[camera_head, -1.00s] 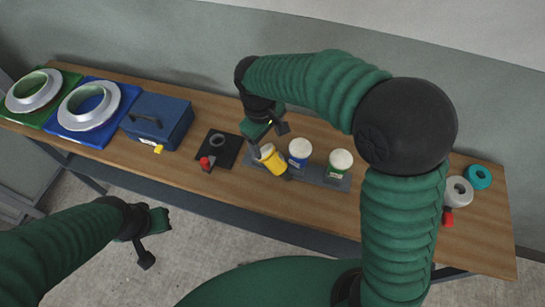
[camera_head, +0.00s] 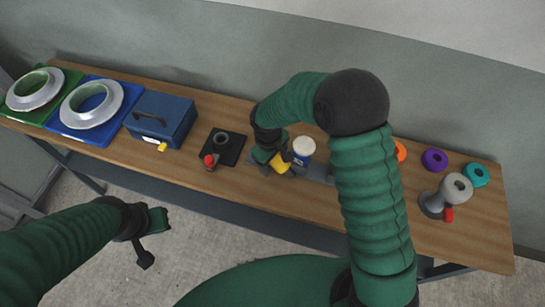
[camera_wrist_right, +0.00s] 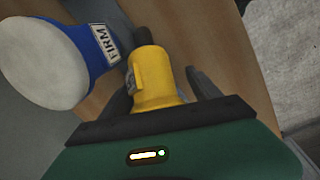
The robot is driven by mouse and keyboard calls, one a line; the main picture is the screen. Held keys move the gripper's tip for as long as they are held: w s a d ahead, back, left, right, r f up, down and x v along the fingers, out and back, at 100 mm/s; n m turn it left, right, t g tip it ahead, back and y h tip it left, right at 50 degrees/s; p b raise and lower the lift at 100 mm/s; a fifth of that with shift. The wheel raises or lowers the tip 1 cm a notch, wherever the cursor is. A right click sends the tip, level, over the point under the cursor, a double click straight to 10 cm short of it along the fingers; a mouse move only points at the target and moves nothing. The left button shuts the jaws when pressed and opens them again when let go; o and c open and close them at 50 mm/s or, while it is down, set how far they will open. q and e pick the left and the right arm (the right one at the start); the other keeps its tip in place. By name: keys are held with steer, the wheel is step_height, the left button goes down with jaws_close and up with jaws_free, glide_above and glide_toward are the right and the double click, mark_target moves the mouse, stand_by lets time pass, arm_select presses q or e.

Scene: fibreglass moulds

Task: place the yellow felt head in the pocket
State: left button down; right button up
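The yellow felt head (camera_head: 281,162) is at the left part of the grey holder strip, leaning at a tilt. My right gripper (camera_head: 275,160) is lowered over it from above. In the right wrist view the yellow head (camera_wrist_right: 155,80) lies between the two fingers (camera_wrist_right: 160,92), with a narrow gap showing at the sides. Its near end is hidden by my gripper. A dark stub shows at its far end. A black square plate with a round grey socket (camera_head: 221,138) is to the left; I cannot tell whether it is the pocket. My left gripper (camera_head: 147,238) is open and empty, in front of the table.
A blue, white-topped head (camera_head: 303,150) marked FIRM stands close beside my right gripper. A red-topped piece (camera_head: 210,161), a blue box (camera_head: 160,119) and ringed moulds (camera_head: 92,104) are left. Orange, purple (camera_head: 434,160) and teal rings and a grey tool (camera_head: 443,196) are right.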

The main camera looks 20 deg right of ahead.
steer(key=shift+d+f, duration=0.1)
steer(key=shift+d, duration=0.6)
steer(key=c, duration=0.9)
steer(key=shift+s+a, duration=0.1)
steer(key=c, duration=0.5)
steer(key=shift+a, duration=0.1)
jaws_close()
